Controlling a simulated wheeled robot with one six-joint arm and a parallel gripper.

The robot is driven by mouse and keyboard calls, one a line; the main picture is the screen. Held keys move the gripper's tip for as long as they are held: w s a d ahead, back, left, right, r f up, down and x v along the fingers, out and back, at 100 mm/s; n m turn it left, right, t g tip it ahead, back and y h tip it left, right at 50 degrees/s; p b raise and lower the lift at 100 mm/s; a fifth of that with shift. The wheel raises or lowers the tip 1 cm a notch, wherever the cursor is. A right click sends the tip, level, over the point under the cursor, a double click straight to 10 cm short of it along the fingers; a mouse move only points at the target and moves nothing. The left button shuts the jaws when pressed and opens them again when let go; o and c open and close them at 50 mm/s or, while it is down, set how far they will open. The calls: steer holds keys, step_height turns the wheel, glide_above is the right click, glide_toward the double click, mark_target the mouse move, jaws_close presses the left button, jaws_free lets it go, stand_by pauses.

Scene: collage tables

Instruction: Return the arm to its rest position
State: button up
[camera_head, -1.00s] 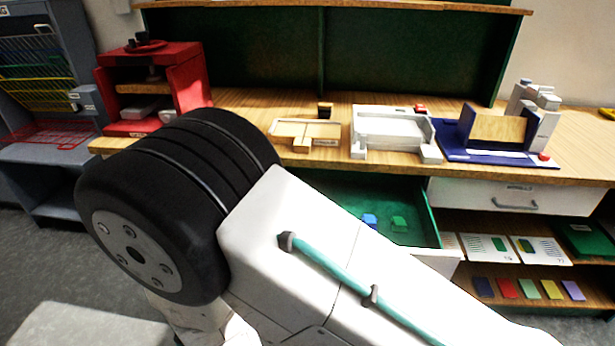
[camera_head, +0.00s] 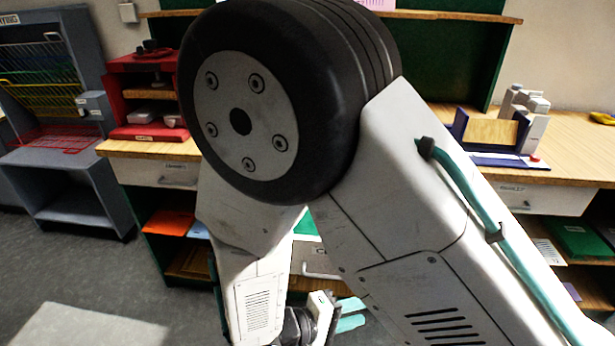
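My arm fills the middle of the head view, folded at a large black joint with a pale round cap. Its white forearm link hangs down to the bottom of the picture.
An open drawer (camera_head: 318,265) with a green inside shows partly between my arm links. Behind stand a wooden workbench (camera_head: 555,141), a red cabinet (camera_head: 143,83) and a grey rack (camera_head: 74,173). A blue stand (camera_head: 463,128) sits on the bench. The floor at the lower left is clear.

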steer(key=s+d+r+m+g+y, duration=0.1)
steer(key=d+r+m+g+y, duration=0.55)
steer(key=d+r, duration=0.65)
steer(key=s+d+r+t+y, duration=0.2)
steer(key=s+d+r+y, duration=0.2)
steer(key=r, duration=0.9)
steer(key=s+y, duration=0.3)
steer(key=s, duration=0.2)
steer(key=shift+d, duration=0.15)
